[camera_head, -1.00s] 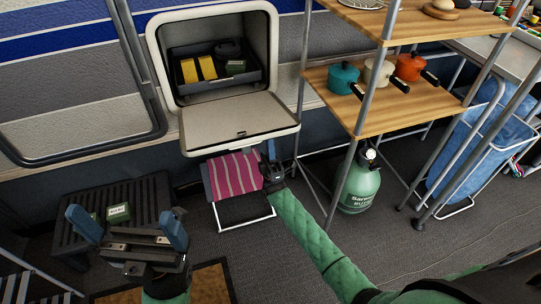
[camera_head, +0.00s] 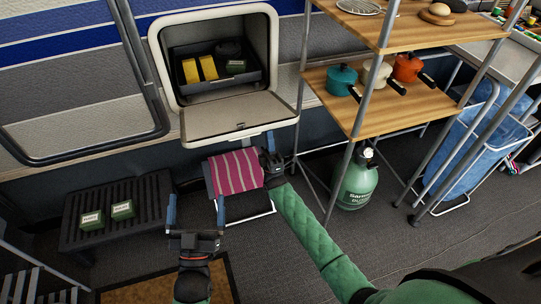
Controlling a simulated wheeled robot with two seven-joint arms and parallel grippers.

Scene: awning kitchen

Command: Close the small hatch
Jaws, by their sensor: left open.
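The small hatch's door (camera_head: 225,120) is folded down, hinged at the bottom of the white-framed opening (camera_head: 273,60). It sticks out toward me with a small dark latch near its front edge. Inside the opening is a dark bin (camera_head: 215,84) with yellow and green boxes. My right gripper (camera_head: 269,142) is just under the door's front edge, toward its right side, pointing up. I cannot tell whether it touches the underside; its jaws are partly hidden. My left gripper (camera_head: 196,208) is open and empty, low in front of the hatch, its two blue fingers apart and pointing up.
A pink striped folding stool (camera_head: 235,173) stands below the door. A dark slatted bench (camera_head: 155,196) with two small green boxes is at left. A metal shelf rack (camera_head: 375,118) with pots stands at right, a green gas bottle (camera_head: 354,184) beneath it.

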